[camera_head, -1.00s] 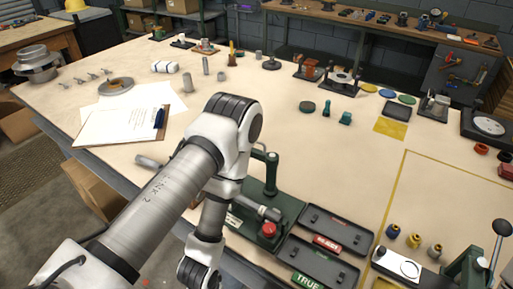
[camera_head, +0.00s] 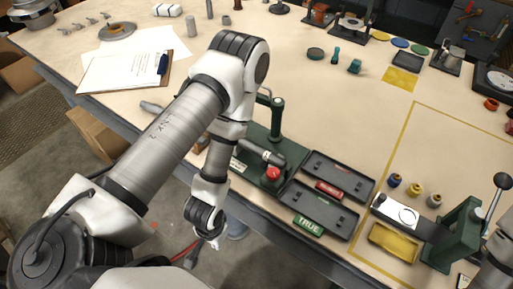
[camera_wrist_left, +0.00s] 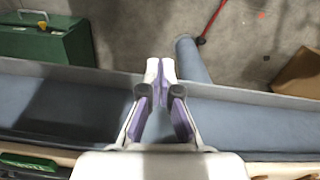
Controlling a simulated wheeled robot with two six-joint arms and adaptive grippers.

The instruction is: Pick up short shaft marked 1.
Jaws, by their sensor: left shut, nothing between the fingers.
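No marking 1 is readable, so I cannot tell which part is the short shaft. In the head view, grey upright cylinders stand at the back of the workbench: a pale one (camera_head: 191,27), a slim one (camera_head: 210,9) cut by the top edge, and a small dark one (camera_head: 226,20). My left gripper (camera_head: 213,242) hangs in front of the bench's near edge, far from these cylinders and pointing down. In the wrist view its fingertips (camera_wrist_left: 160,70) are together with nothing between them. My right gripper is out of view.
A green press (camera_head: 272,155) with a red button stands at the near edge beside my left forearm. Two dark trays (camera_head: 345,175) lie right of it, one labelled TRUE. A clipboard (camera_head: 125,72) lies at left. The bench's middle is mostly clear.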

